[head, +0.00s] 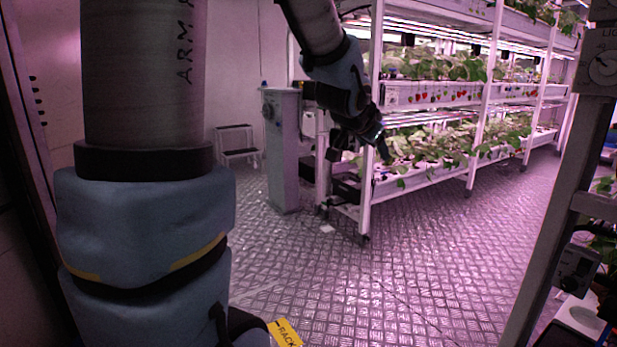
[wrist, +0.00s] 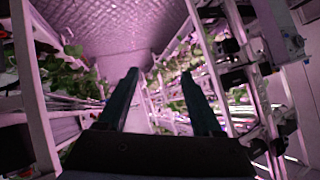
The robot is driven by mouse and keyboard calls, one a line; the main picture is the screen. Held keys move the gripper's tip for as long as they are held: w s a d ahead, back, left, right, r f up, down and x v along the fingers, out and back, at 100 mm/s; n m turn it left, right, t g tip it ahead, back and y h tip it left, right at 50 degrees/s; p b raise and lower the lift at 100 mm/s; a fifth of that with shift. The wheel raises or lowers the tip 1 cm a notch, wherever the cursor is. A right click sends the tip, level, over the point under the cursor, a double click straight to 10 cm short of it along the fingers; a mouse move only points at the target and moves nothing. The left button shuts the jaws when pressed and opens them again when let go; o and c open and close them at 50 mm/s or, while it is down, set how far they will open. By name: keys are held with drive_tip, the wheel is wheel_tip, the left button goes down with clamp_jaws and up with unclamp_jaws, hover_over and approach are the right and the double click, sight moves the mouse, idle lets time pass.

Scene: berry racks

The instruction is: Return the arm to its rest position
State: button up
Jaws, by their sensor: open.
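My gripper (head: 382,146) is in the upper middle of the head view, at the end of my arm, pointing down and to the right. It appears in front of the end of the berry rack (head: 367,200); I cannot tell the gap between them. In the wrist view my gripper (wrist: 158,88) shows two dark fingers spread apart with nothing between them. Beyond the fingers the wrist view shows rack posts, plants and the patterned floor, tilted. My upper arm fills the left of the head view and hides what is behind it.
A grey pedestal (head: 283,150) stands left of the rack, with a step stool (head: 237,145) behind it. A second rack's post (head: 560,190) and a device (head: 573,268) stand close on the right. The metal floor (head: 430,260) in the middle is clear.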

drive_tip(key=s+a+f+n+g+y, duration=0.2)
drive_tip(key=s+a+f+n, duration=0.1)
drive_tip(key=a+f, duration=0.3)
drive_tip(key=s+a+f+n+g+y, duration=0.25)
drive_tip(key=a+f, duration=0.25)
drive_tip(key=a, duration=0.3)
drive_tip(key=s+a+f+n+g, duration=0.4)
drive_tip(key=s+a+f, duration=0.25)
drive_tip(key=s, duration=0.55)
wheel_tip(320, 180, up, 22)
drive_tip(key=p, duration=2.1)
drive_tip(key=shift+w+a+y+p, duration=0.35)
drive_tip(key=shift+w+p, duration=0.05)
drive_tip(key=shift+t, duration=0.25)
drive_tip(key=shift+c, duration=0.3)
